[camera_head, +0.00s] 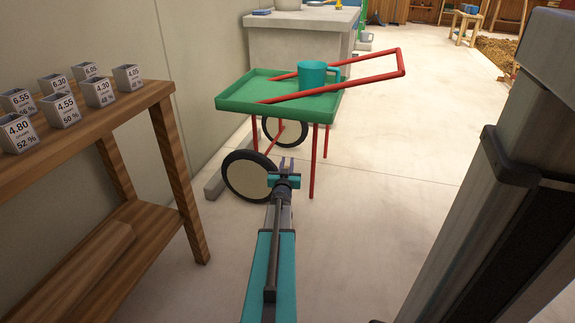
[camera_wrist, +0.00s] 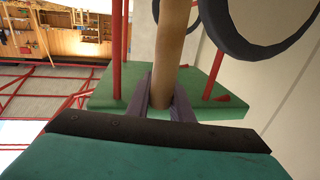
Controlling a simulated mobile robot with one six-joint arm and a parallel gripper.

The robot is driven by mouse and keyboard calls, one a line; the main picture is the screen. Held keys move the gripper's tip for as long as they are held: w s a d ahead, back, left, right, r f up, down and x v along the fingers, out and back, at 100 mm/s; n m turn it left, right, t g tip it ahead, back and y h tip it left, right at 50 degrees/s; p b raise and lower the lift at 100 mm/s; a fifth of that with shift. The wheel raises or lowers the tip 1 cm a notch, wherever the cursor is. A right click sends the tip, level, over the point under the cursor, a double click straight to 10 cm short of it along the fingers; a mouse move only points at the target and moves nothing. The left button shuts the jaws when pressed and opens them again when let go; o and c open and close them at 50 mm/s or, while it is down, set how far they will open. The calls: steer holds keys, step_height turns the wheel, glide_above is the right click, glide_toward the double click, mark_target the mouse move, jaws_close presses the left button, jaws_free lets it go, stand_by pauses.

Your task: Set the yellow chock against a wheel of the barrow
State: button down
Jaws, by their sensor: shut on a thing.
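The barrow has a green tray (camera_head: 240,103), red legs and handles, and two dark-tyred wheels, the near wheel (camera_head: 245,177) and the far wheel (camera_head: 286,133). My gripper (camera_head: 286,165) is just right of the near wheel in the picture, below the tray. In the wrist view, the gripper (camera_wrist: 160,98) is shut on a tan-brown rod (camera_wrist: 172,50) that runs to the top edge of the picture. The barrow's green tray (camera_wrist: 210,85) and a wheel (camera_wrist: 255,45) show behind it. I see no yellow chock; the rod's far end is outside the wrist picture.
A teal pot (camera_head: 312,75) stands on the barrow tray. A wooden shelf (camera_head: 170,150) with several numbered grey cubes stands at left. A grey block (camera_head: 214,186) lies on the floor by the wall. A grey counter (camera_head: 295,45) is behind; open floor lies right.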

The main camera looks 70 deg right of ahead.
steer(key=w+p+x, duration=0.2)
steer(key=p+x, duration=0.1)
steer(key=x, duration=1)
steer(key=shift+w+r, duration=0.2)
stand_by(2.5)
steer(key=shift+d, duration=0.1)
steer(key=shift+f, duration=0.55)
stand_by(1.2)
steer(key=c, duration=1.5)
jaws_free()
steer(key=shift+c, duration=0.2)
steer(key=shift+o, duration=0.3)
steer(key=shift+f, duration=0.2)
steer(key=p+v, duration=0.3)
steer(key=v, duration=1)
steer(key=shift+a+p, duration=0.3)
steer(key=shift+a, duration=0.1)
